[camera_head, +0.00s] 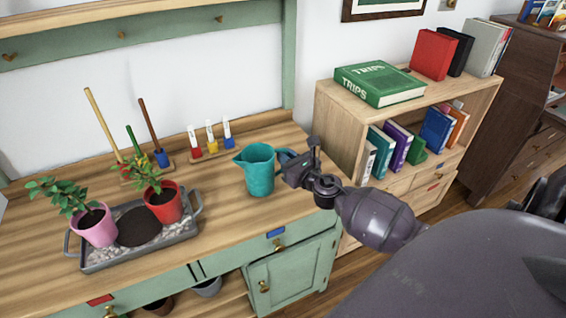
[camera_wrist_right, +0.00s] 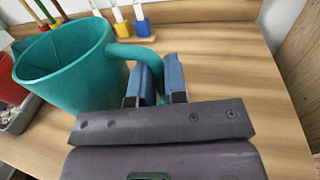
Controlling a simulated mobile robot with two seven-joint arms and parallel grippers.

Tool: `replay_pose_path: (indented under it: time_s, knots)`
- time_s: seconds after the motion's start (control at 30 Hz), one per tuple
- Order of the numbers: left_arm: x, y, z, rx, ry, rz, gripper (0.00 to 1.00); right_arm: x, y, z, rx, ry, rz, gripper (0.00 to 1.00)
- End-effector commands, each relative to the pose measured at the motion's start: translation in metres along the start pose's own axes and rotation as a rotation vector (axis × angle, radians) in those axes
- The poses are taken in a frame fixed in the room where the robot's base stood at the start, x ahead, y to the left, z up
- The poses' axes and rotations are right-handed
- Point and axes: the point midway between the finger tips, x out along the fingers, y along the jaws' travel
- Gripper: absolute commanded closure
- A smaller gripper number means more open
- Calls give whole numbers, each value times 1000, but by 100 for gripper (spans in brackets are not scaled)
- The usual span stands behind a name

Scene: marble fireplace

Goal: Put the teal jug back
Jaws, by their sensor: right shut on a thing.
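The teal jug (camera_head: 258,172) is upright at the right part of the wooden worktop (camera_head: 225,225), its spout to the left. I cannot tell whether its base touches the wood. My right gripper (camera_head: 292,162) comes in from the right and is shut on the jug's handle. In the right wrist view the jug (camera_wrist_right: 72,66) is at the upper left, and the fingers of the gripper (camera_wrist_right: 158,80) stand on either side of the handle (camera_wrist_right: 135,50). My left gripper is not in view.
A grey tray (camera_head: 190,229) holds a pink pot (camera_head: 97,228) and a red pot (camera_head: 165,207) with plants, with a dark round patch between. Behind stand long-handled tools (camera_head: 152,130) and small colour-based markers (camera_head: 212,143). A bookshelf (camera_head: 335,105) is to the right.

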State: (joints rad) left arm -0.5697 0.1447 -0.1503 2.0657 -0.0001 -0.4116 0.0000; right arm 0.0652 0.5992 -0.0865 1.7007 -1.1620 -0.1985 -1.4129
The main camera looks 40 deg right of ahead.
Motion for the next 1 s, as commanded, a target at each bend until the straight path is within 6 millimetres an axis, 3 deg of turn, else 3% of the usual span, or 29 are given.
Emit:
replay_pose_path:
  time_s: [0.07,0.33,0.57,0.6,0.73,1.0]
  knots:
    - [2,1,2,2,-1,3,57,0,0,-10,2,3,-1,100]
    - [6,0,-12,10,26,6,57,0,0,-8,0,-4,0,100]
    - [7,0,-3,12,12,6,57,0,0,-13,0,-1,0,100]
    - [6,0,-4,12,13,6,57,0,0,-13,-1,0,0,82]
    - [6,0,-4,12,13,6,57,0,0,-12,-1,-1,0,62]
    - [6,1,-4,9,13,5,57,0,0,-12,-1,-1,0,61]
